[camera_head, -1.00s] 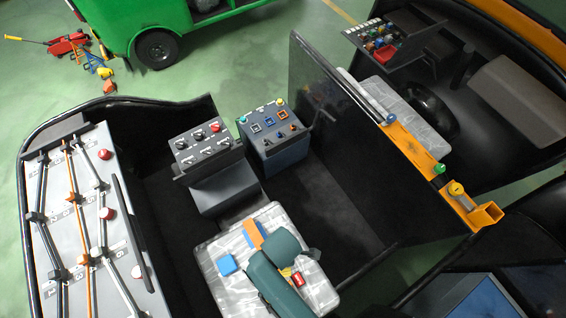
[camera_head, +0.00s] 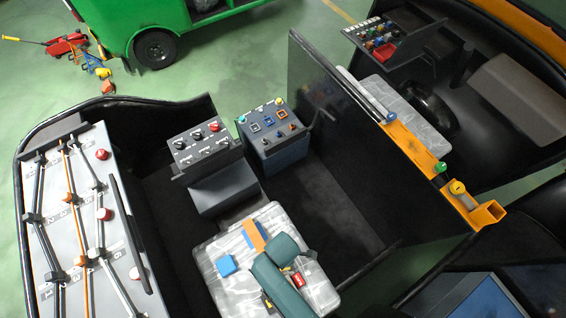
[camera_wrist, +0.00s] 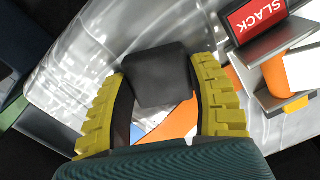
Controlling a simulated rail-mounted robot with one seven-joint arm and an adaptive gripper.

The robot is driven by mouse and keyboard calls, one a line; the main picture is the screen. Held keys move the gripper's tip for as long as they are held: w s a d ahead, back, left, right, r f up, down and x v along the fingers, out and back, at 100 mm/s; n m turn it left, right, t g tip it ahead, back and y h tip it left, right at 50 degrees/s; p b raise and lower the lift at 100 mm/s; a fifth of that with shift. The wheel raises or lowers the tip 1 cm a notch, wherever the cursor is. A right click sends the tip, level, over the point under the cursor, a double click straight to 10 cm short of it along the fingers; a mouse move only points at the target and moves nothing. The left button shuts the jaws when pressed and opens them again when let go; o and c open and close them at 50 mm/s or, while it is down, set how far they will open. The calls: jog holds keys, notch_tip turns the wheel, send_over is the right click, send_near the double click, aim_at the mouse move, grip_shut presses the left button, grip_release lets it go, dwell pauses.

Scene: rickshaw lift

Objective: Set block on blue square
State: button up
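A dark grey block (camera_wrist: 157,80) lies between the yellow fingers of my gripper (camera_wrist: 160,90) in the wrist view. The fingers stand apart, close along its two sides; whether they press on it I cannot tell. In the head view my teal gripper body (camera_head: 283,285) is low over the wrapped seat and hides the block. A small blue square piece (camera_head: 227,265) lies on the seat left of my gripper. A blue square outline (camera_head: 268,121) also shows on the dark control box, between a pale one and an orange one.
An orange and blue piece (camera_head: 255,236) lies on the plastic-wrapped seat (camera_head: 238,292). A red "SLACK" label (camera_wrist: 262,18) is close to the right finger. A switch box (camera_head: 204,146) stands behind the seat; a tall black panel (camera_head: 345,130) rises to the right.

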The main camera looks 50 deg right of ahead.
jog(key=c, duration=0.6)
